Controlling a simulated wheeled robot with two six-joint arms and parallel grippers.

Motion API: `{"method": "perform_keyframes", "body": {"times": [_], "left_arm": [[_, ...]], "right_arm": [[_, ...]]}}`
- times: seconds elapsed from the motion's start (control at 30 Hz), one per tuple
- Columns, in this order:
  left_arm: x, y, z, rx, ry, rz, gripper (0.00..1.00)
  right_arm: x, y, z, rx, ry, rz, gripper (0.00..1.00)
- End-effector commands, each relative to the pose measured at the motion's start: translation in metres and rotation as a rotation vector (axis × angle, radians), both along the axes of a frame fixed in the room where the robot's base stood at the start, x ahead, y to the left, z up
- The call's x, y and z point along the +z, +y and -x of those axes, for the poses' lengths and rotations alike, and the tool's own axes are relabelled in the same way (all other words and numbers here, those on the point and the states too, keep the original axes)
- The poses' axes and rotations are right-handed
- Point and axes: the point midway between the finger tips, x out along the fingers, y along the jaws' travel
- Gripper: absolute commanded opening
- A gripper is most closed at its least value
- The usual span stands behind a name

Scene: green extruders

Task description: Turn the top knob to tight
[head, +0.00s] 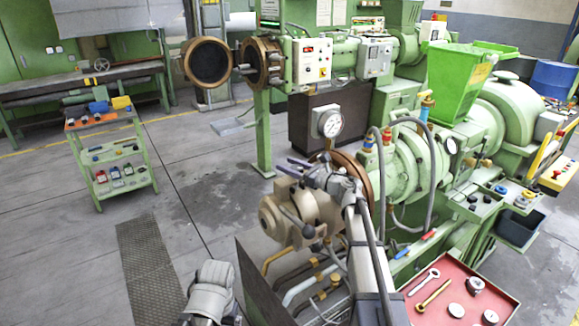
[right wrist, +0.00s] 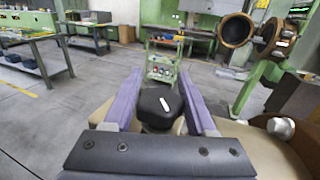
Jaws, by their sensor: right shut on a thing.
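The top knob (right wrist: 158,108) is black with rounded lobes and a short white mark on its top, seen in the right wrist view. The white mark is slightly tilted. My right gripper (right wrist: 160,92) has its two purple fingers on either side of the knob, shut on it. In the head view my right gripper (head: 304,168) is above the beige extruder head (head: 290,215), and the knob cannot be made out there. A grey part of my left arm shows at the lower left of the head view; its fingers are not seen.
A pressure gauge (head: 329,123) stands just behind my right gripper. Hoses and pipes lie below and beside the extruder head. A red tray (head: 462,302) with wrenches and round parts is at lower right. A green trolley (head: 110,155) stands at left, with open floor between.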

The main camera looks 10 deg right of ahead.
Motion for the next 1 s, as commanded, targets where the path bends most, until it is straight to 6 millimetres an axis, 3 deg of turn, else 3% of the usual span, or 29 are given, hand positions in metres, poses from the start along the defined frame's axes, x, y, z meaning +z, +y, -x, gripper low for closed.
{"method": "perform_keyframes", "body": {"times": [0.03,0.37,0.67,1.0], "left_arm": [[0.0000,0.0000,0.0000,0.000,0.000,0.000,0.87],[0.0000,0.0000,0.0000,0.000,0.000,0.000,0.87],[0.0000,0.0000,0.0000,0.000,0.000,0.000,0.87],[0.0001,0.0000,0.0000,0.000,0.000,0.000,0.87]], "right_arm": [[0.0000,-0.0001,0.0001,0.000,0.000,0.000,0.36],[0.0000,-0.0001,0.0001,0.000,0.000,0.000,0.01],[0.0000,0.0003,0.0010,-0.061,0.000,0.000,0.01],[0.0001,-0.0048,-0.0015,-0.306,0.000,0.000,0.01]]}}
